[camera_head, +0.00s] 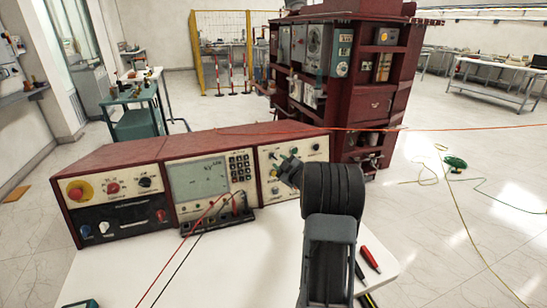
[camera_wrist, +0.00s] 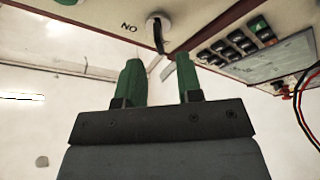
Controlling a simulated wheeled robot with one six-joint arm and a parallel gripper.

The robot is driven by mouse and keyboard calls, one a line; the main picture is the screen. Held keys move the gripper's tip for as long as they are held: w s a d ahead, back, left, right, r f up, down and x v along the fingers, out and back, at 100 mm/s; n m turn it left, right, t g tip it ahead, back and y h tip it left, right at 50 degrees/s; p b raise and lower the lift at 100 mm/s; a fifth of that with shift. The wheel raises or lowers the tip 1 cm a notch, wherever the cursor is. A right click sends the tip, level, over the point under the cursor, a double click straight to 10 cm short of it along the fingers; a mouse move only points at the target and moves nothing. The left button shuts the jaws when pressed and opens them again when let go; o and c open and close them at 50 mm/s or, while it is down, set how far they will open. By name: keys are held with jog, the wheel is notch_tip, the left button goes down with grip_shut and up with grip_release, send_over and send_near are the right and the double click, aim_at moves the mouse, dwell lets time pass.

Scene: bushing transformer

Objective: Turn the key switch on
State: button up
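The key switch (camera_wrist: 153,18) shows in the wrist view as a pale round fitting on the cream panel, with a thin dark key (camera_wrist: 159,38) sticking out of it. The letters of the label beside it appear upside down and read ON when turned over. My gripper (camera_wrist: 157,58) has two green fingers standing apart, one either side of the key in the picture. I see no contact, and depth is hard to judge. In the head view my gripper (camera_head: 289,168) is at the right-hand panel of the red console (camera_head: 245,143), and it hides the key switch there.
The console has a screen and keypad (camera_head: 212,177) in the middle and a red knob on yellow (camera_head: 80,190) at left. Red and black leads (camera_head: 190,235) run across the white table (camera_head: 235,270). Red and dark pen-like tools (camera_head: 369,259) lie right of my arm.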

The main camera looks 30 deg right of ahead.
aim_at(275, 158)
jog(key=shift+w, duration=2.6)
jog(key=shift+c, duration=0.3)
grip_shut()
